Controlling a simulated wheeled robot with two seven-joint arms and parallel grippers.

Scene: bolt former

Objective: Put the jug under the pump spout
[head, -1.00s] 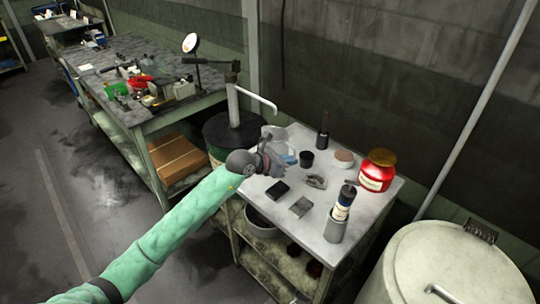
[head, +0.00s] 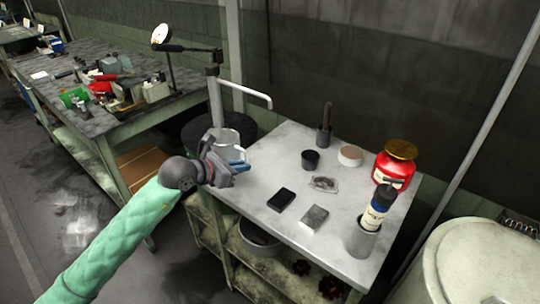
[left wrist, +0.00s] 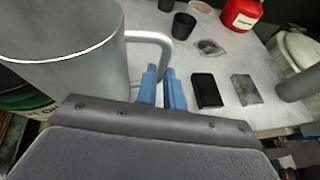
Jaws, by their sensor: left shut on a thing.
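My left gripper (head: 236,165) is shut on the handle of a grey jug (head: 224,138), with its blue fingertips at the handle. In the left wrist view the jug (left wrist: 65,62) fills the upper left, and its handle (left wrist: 160,38) runs down to the fingers (left wrist: 163,90). The jug looks upright, held near the table's left edge, in front of the dark drum (head: 195,128). The pump (head: 214,98) stands on the drum. Its pale spout (head: 245,91) reaches right and its end bends down, to the right of and above the jug in the picture. My right gripper is out of view.
The grey table (head: 335,220) carries a black box (head: 281,199), a metal block (head: 314,217), a dark cup (head: 310,160), a red jar (head: 394,165) and a bottle in a holder (head: 372,217). A cluttered workbench (head: 125,122) stands left, a lidded bin (head: 465,262) right.

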